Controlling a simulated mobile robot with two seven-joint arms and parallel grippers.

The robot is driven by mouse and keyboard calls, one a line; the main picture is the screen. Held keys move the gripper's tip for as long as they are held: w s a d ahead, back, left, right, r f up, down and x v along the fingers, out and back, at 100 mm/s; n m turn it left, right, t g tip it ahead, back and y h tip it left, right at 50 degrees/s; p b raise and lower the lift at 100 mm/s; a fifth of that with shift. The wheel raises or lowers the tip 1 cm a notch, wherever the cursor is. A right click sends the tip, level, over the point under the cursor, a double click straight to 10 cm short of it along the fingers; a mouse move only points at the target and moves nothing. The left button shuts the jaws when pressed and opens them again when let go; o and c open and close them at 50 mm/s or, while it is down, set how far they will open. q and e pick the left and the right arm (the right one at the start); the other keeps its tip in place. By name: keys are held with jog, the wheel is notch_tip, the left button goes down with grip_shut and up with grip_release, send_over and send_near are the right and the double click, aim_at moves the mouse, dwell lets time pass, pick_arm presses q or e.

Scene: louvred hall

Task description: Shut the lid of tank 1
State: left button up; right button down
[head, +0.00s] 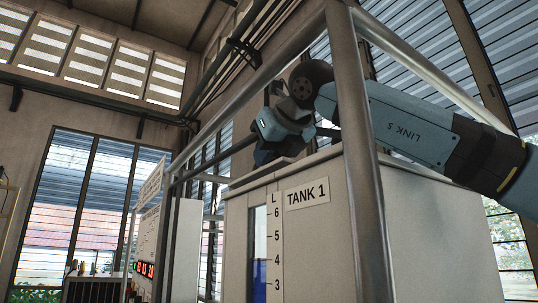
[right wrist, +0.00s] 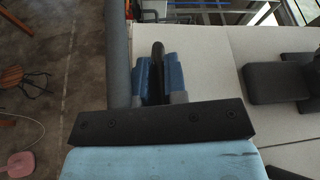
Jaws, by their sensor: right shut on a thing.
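Tank 1 (head: 420,235) is a pale box with a "TANK 1" label (head: 307,193), a level scale and a strip of blue liquid on its front. My right gripper (head: 282,128) is over the tank's top front edge, behind the metal frame. In the right wrist view its two blue fingers (right wrist: 160,78) are shut on an upright black handle (right wrist: 157,58). Pale flat panels (right wrist: 200,60) lie beside the fingers, with a seam between them. The lid's outline and angle cannot be made out clearly. My left gripper is not in view.
A metal pipe frame (head: 357,150) stands around the tank, with a post in front of my right arm. A dark grey block (right wrist: 280,82) sits on the pale top. A stool (right wrist: 22,78) stands on open floor.

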jog(key=c, duration=1.2)
grip_release()
jog(key=shift+o, duration=0.2)
